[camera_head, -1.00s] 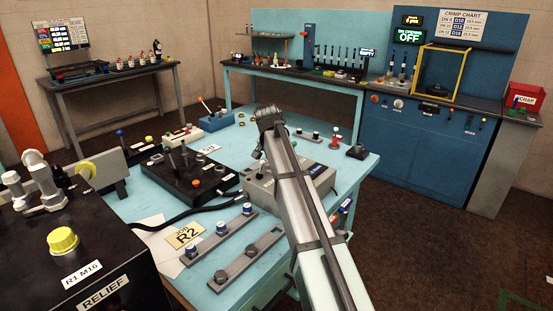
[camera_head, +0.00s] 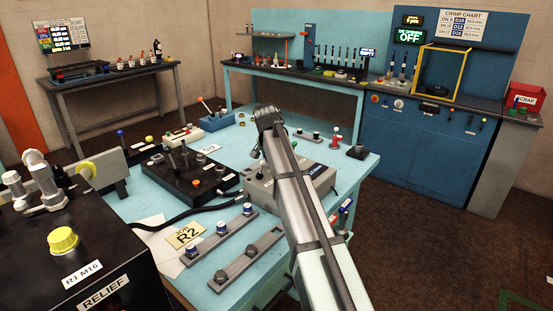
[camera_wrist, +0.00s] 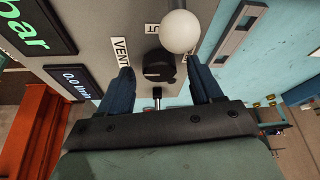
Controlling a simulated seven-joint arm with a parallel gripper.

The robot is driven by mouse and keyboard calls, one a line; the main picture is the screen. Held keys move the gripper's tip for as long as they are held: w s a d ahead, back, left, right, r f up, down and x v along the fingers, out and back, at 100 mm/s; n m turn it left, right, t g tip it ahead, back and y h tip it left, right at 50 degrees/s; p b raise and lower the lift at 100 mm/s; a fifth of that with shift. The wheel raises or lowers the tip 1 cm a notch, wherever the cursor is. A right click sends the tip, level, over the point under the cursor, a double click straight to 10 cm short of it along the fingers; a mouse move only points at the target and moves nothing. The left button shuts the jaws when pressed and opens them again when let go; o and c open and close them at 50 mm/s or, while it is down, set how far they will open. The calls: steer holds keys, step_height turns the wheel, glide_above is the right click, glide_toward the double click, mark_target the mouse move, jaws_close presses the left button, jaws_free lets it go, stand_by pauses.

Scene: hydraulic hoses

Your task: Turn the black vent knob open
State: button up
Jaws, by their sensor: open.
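The black vent knob (camera_wrist: 158,66) shows in the wrist view on a grey panel, beside a white label reading VENT (camera_wrist: 120,52). My gripper (camera_wrist: 161,82) is open, its two dark fingers on either side of the knob and apart from it in the picture. I cannot tell how far above the panel the fingertips are. In the head view my arm stands over the grey box (camera_head: 262,190) on the light blue table, and hides the knob and the fingers.
A white ball-topped lever (camera_wrist: 180,31) stands close beyond the knob. A green display reading bar (camera_wrist: 35,25) and a smaller one reading 0.0 l/min (camera_wrist: 73,82) are at left. In the head view a black box with levers (camera_head: 185,178) sits left of the grey box.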

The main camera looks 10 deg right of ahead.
steer(key=v, duration=1.4)
steer(key=shift+f, duration=0.15)
